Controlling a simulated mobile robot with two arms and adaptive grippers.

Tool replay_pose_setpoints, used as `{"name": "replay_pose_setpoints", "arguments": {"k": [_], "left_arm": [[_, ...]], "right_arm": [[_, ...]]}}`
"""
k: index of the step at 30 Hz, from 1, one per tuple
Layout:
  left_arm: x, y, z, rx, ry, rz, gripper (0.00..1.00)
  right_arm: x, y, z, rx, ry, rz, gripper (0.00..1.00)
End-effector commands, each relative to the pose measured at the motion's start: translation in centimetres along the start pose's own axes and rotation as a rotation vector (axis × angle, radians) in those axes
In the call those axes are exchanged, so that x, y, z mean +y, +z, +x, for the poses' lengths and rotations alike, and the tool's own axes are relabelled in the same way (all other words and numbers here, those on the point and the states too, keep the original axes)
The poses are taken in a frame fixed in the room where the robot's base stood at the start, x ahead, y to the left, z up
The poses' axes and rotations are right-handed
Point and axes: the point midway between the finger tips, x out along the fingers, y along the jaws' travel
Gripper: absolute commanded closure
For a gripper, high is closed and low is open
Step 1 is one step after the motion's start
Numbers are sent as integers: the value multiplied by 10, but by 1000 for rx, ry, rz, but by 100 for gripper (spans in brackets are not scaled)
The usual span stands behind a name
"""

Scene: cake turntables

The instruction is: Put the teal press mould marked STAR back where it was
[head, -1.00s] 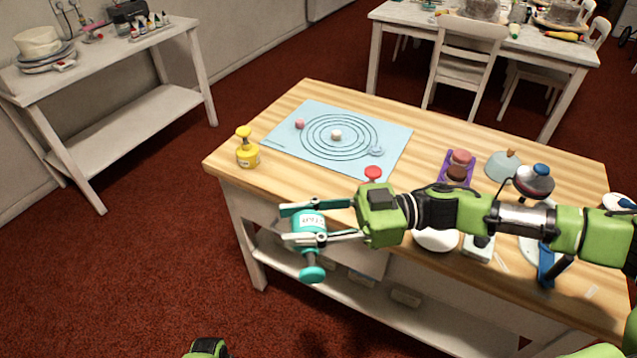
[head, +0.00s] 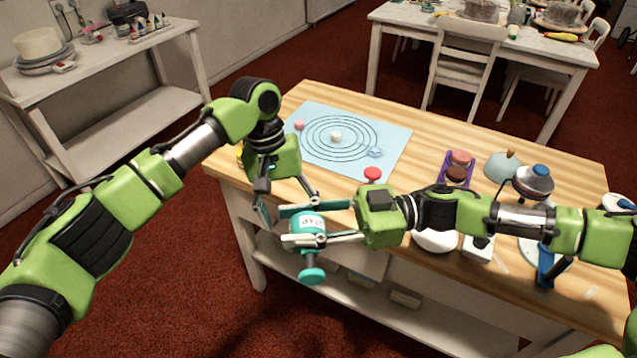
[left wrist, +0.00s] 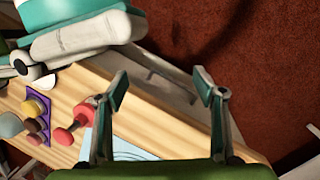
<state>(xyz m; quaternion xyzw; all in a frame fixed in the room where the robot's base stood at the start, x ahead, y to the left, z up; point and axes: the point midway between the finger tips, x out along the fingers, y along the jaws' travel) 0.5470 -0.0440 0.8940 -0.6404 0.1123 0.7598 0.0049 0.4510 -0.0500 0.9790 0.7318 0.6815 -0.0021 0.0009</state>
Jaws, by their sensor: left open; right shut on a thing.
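The teal press mould (head: 308,240) is held by my right gripper (head: 312,223) in front of the table's front edge. Its white label shows lettering that looks upside down, and its knob (head: 312,275) points down. In the left wrist view the mould (left wrist: 85,38) looms large at upper left. My left gripper (head: 290,205) is open beside and slightly above the mould; its two fingers (left wrist: 162,85) have nothing between them. A red press mould (head: 373,174) stands on the table near the mat. A yellow one (head: 240,154) is mostly hidden behind my left arm.
A light blue mat (head: 395,136) with rings holds a white ball (head: 336,137), a pink ball (head: 299,125) and a pale blue shape (head: 375,152). The wooden top (head: 440,135) is bare beside it.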

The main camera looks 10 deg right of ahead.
Motion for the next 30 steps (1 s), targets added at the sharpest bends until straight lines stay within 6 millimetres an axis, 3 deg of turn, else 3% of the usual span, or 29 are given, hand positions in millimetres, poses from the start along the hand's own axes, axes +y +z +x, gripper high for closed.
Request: {"name": "replay_pose_setpoints", "arguments": {"k": [1,6,9,12,16,21,26,30], "left_arm": [[19,5,-29,33,-11,6,37],[68,44,-100,97,-63,-20,37],[84,71,-126,125,-113,-36,37],[87,96,-140,141,-181,-31,37],[85,117,-149,152,-252,-24,37],[81,127,-148,155,-286,-24,37],[75,124,-130,154,-287,-25,37],[68,120,-104,152,-286,-23,37]], "right_arm": [[0,-1,0,1,0,0,100],[0,0,0,1,0,0,100],[0,0,0,1,0,0,100],[0,0,0,1,0,0,100],[0,0,0,1,0,0,100],[0,0,0,1,0,0,100],[0,0,0,1,0,0,100],[0,-1,0,1,0,0,100]]}}
